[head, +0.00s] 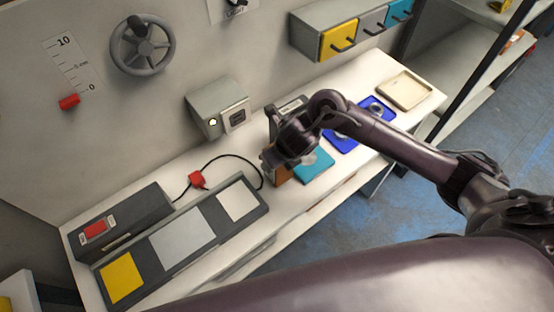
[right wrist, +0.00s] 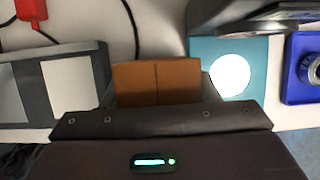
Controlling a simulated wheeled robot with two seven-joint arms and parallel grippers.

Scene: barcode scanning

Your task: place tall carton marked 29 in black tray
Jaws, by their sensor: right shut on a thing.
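My right gripper (head: 274,162) is shut on a brown carton (head: 283,176), beside the left edge of the teal mat. In the right wrist view the carton (right wrist: 157,82) shows its brown top with a centre seam, between the fingers. No number shows on it, and most of its body is hidden by the gripper. I cannot make out a black tray for sure. A dark object with a pale label (head: 290,106) stands behind the gripper, partly hidden by it. My left gripper is not in view.
The teal mat (head: 318,168) has a white disc (right wrist: 230,76). Blue trays (head: 343,141) and a cream tray (head: 405,90) lie to the right. A dark panel (head: 262,207) with yellow, grey and white areas lies left. A red piece (head: 196,179) with a black cable lies behind it.

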